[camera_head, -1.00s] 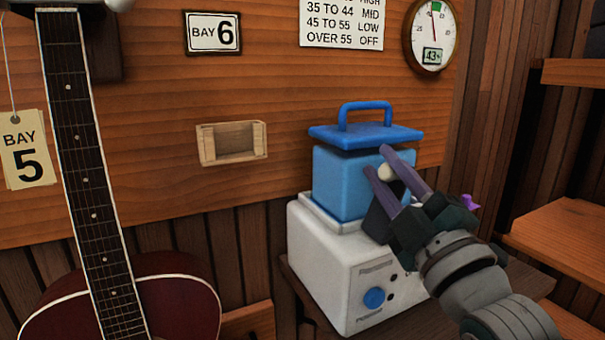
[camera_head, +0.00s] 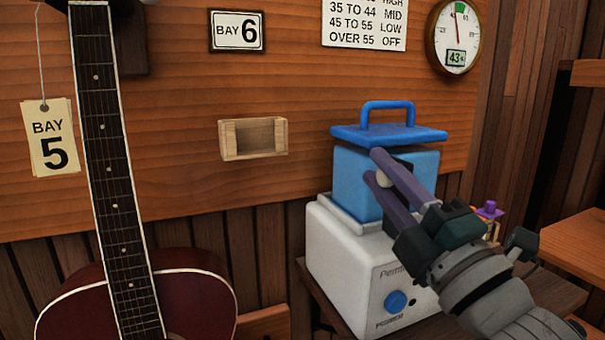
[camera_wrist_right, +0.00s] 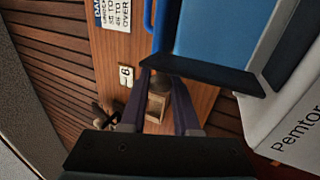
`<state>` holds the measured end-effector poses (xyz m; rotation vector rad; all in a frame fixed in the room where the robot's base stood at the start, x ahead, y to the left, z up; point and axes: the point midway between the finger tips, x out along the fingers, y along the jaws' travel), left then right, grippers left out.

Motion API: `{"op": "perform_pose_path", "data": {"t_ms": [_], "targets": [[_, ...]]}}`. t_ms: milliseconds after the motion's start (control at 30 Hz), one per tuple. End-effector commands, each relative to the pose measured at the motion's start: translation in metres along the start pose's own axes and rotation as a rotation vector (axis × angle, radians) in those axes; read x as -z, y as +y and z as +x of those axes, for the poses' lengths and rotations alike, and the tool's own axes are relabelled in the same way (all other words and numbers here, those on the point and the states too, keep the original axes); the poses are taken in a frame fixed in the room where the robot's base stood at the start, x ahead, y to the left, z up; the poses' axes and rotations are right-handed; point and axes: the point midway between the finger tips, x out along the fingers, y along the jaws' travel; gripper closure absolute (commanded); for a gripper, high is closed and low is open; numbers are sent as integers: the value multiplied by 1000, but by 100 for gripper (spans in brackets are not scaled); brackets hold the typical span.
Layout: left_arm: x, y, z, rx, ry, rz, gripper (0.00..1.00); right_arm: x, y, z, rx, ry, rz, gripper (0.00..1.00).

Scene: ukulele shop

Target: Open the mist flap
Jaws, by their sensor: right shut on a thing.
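The humidifier has a white base (camera_head: 350,262), a blue tank (camera_head: 358,180) and a blue lid (camera_head: 390,135) with a loop handle. In the right wrist view a dark flat flap (camera_wrist_right: 210,73) stands out in front of the blue tank (camera_wrist_right: 205,30), tilted toward the base. The gripper hides much of the flap in the head view. My left gripper is not in view.
A guitar (camera_head: 135,290) leans at the left beside a BAY 5 tag (camera_head: 50,138). A small wooden box (camera_head: 253,138) is on the wall. A round gauge (camera_head: 454,38) hangs at upper right. Wooden shelves (camera_head: 575,245) stand at right.

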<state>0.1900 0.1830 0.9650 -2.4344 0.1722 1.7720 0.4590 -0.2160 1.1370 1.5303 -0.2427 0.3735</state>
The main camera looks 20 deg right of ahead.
Motion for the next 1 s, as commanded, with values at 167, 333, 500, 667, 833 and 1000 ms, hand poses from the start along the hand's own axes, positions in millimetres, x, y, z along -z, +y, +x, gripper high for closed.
{"op": "perform_pose_path", "data": {"t_ms": [167,333,500,667,833,1000], "targets": [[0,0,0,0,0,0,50,0,0,0,-1,0,0,100],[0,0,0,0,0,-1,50,0,0,0,-1,0,0,58],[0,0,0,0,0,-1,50,0,0,0,-1,0,1,42],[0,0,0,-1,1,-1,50,0,0,0,0,0,1,42],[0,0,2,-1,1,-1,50,0,-2,-9,2,-1,2,42],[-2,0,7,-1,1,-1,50,0,-3,-41,4,-1,1,42]]}}
